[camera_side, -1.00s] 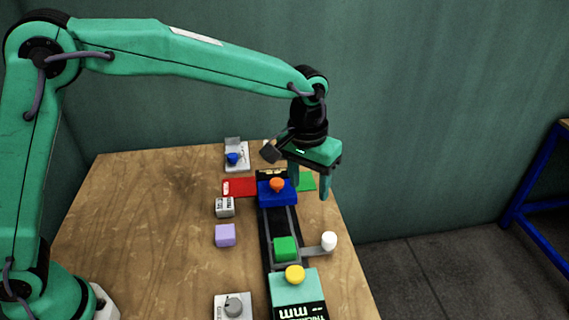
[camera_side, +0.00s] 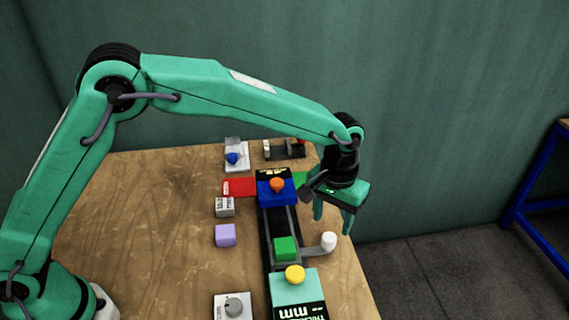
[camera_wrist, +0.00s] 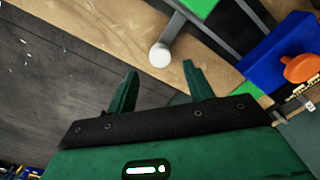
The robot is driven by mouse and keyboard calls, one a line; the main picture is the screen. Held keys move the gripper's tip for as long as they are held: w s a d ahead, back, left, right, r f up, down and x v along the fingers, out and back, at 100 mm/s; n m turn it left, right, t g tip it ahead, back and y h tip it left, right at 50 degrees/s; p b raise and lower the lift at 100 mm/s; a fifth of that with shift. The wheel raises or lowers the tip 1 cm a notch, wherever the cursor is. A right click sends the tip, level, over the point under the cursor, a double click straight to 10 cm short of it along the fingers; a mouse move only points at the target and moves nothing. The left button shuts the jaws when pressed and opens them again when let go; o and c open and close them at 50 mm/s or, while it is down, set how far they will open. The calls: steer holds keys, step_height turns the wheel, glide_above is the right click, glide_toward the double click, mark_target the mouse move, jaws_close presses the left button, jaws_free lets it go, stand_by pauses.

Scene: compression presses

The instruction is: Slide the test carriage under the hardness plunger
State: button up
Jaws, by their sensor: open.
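A green block (camera_side: 285,247) sits on the dark rail track (camera_side: 267,238), with a grey arm reaching right to a white knob (camera_side: 329,240); I take this to be the test carriage. A blue press (camera_side: 277,200) with an orange knob (camera_side: 277,184) stands at the track's far end. A teal unit (camera_side: 292,289) with a yellow knob (camera_side: 295,273), marked "mm", stands at the near end. Which holds the hardness plunger is not readable. My gripper (camera_side: 332,226) is open and empty above the white knob. In the wrist view the knob (camera_wrist: 160,56) appears centred just beyond the fingertips.
A red pad (camera_side: 239,187) and a green pad (camera_side: 300,180) flank the blue press. Left of the track are a grey block (camera_side: 225,207), a purple block (camera_side: 225,235) and a dial box (camera_side: 232,307). A blue-knobbed switch (camera_side: 233,158) stands behind. The wooden table's left is clear.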

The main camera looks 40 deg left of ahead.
mark_target(329, 237)
steer(key=shift+f, duration=2.85)
